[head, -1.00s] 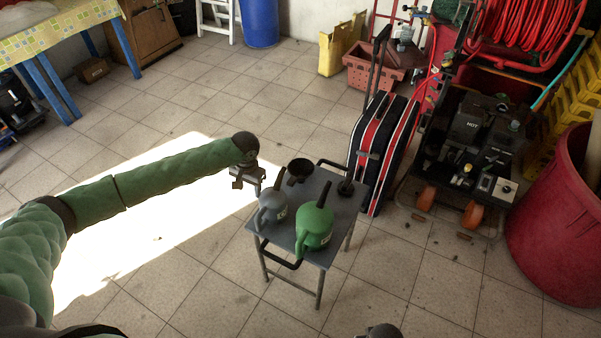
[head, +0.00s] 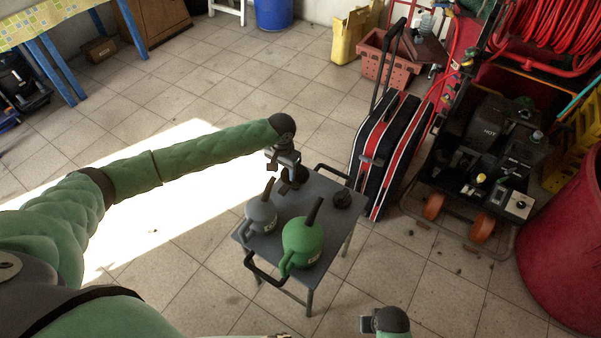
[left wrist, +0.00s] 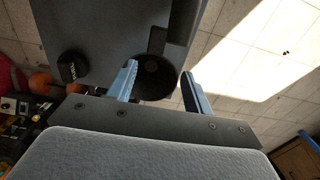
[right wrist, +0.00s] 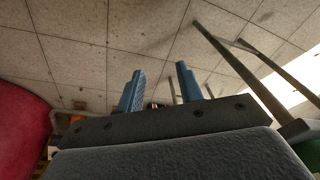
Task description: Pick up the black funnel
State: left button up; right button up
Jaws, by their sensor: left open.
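The black funnel (head: 301,175) stands at the far edge of a small grey table (head: 318,187), partly hidden by my left gripper (head: 279,177). In the left wrist view the funnel's round dark mouth (left wrist: 155,78) shows between and just beyond the two blue fingers of my left gripper (left wrist: 158,75). That gripper is open, with a finger on each side of the funnel's rim; I cannot tell whether either touches it. My right gripper (head: 368,324) is low at the front of the head view. In the right wrist view its fingers (right wrist: 160,82) are apart and empty.
A grey watering can (head: 260,215) and a green one (head: 303,242) stand on the table. A small black round object (head: 342,198) lies near its right edge. A striped suitcase (head: 385,150) stands close behind. Floor to the left is clear.

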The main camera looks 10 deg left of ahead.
aim_at(285, 186)
pick_arm(q)
jog(key=shift+f, duration=0.3)
jog(key=shift+s+f+p, duration=0.25)
jog(key=shift+f+p, duration=0.1)
jog(key=shift+f, duration=0.4)
jog(key=f, duration=0.1)
jog(key=f+p, duration=0.1)
jog(key=f, duration=0.1)
jog(key=f+p, duration=0.1)
jog(key=shift+s+d+f, duration=0.2)
jog(key=shift+s+d, duration=0.05)
jog(key=shift+d, duration=0.05)
jog(key=shift+f, duration=0.35)
pick_arm(e)
jog(key=s+d+f, duration=0.1)
jog(key=s+f, duration=0.2)
jog(key=f, duration=0.7)
jog(key=shift+s+d+f, duration=0.15)
jog(key=shift+s+d, duration=0.1)
pick_arm(q)
jog(key=c, duration=1.1)
